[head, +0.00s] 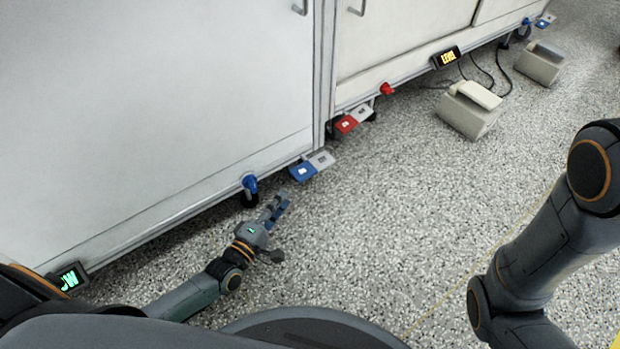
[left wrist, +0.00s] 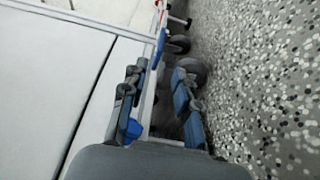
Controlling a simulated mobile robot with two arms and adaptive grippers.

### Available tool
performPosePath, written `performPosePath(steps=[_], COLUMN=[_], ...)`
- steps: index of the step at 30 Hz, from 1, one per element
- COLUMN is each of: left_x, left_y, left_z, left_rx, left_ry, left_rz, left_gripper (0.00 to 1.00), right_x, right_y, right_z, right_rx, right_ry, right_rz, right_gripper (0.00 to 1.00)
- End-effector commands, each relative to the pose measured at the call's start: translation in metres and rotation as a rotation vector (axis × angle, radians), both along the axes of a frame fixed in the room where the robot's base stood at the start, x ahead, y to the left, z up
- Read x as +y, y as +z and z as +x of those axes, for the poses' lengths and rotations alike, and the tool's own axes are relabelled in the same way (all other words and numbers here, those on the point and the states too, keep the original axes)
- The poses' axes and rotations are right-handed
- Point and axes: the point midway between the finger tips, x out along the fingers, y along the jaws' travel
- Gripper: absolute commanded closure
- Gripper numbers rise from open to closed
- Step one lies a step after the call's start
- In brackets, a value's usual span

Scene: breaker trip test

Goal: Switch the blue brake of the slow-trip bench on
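The near bench (head: 180,100) has a blue brake pedal (head: 303,170) at its lower right corner, with a light grey pedal (head: 322,160) beside it. I cannot tell whether either is pressed. In the left wrist view a thin blue edge (left wrist: 160,44), apparently this pedal, shows ahead of the fingers. My left gripper (head: 280,202) is low over the floor, just short of the blue pedal and apart from it. Its fingers (left wrist: 160,98) are spread with nothing held between them. My right gripper is out of view. A further blue pedal (head: 543,22) is at the far bench end.
A blue caster fitting (head: 250,184) is left of my left gripper. A display with green signs (head: 70,277) is lower left; another shows yellow text (head: 446,57). A red pedal (head: 346,124) and red knob (head: 387,88) are beyond. Pale boxes (head: 468,112) (head: 540,63) stand on the floor.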

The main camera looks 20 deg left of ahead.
Motion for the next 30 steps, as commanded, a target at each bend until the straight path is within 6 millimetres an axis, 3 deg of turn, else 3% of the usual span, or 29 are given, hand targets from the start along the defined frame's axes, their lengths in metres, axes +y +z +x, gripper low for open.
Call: performPosePath(steps=[5, 21, 30], left_x=[-0.004, -0.032, -0.037], left_y=[-0.001, -0.002, 0.001], left_z=[0.014, 0.115, 0.133], left_rx=[-0.006, -0.005, -0.002], left_ry=[0.001, 0.001, 0.000], left_rz=[-0.011, -0.008, -0.006], left_gripper=[0.70, 0.70, 0.70], right_x=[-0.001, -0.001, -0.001], right_y=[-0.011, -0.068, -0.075], right_z=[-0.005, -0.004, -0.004], right_rx=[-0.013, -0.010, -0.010], right_ry=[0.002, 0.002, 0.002], right_rz=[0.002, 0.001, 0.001], right_gripper=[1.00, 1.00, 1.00])
